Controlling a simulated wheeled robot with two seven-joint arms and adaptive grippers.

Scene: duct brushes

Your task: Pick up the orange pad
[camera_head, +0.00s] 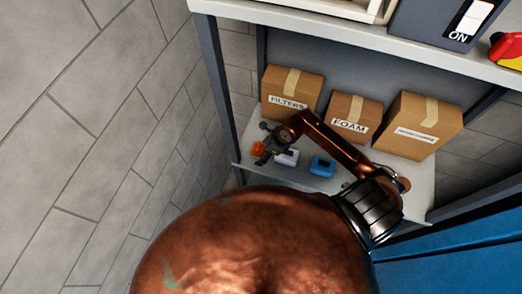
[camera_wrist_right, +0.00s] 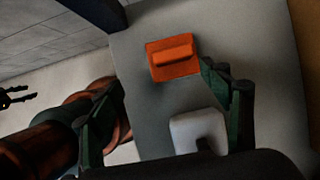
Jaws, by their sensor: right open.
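The orange pad (camera_head: 258,149) lies on the lower shelf near its left end, partly hidden by my right gripper (camera_head: 266,140) in the head view. In the right wrist view the orange pad (camera_wrist_right: 173,58) is a block with a raised ridge, lying flat ahead of the fingers. My right gripper (camera_wrist_right: 165,105) is open and empty, with its dark green fingers spread wide. The pad lies beyond the gap between them, close to the right finger. I do not see my left gripper in the head view.
A white block (camera_head: 288,157) and a blue block (camera_head: 321,167) lie to the right of the pad. Boxes marked FILTERS (camera_head: 291,90) and FOAM (camera_head: 351,117) and a third box (camera_head: 418,125) stand behind. The upper shelf (camera_head: 350,35) overhangs. A shelf post (camera_head: 217,85) stands left.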

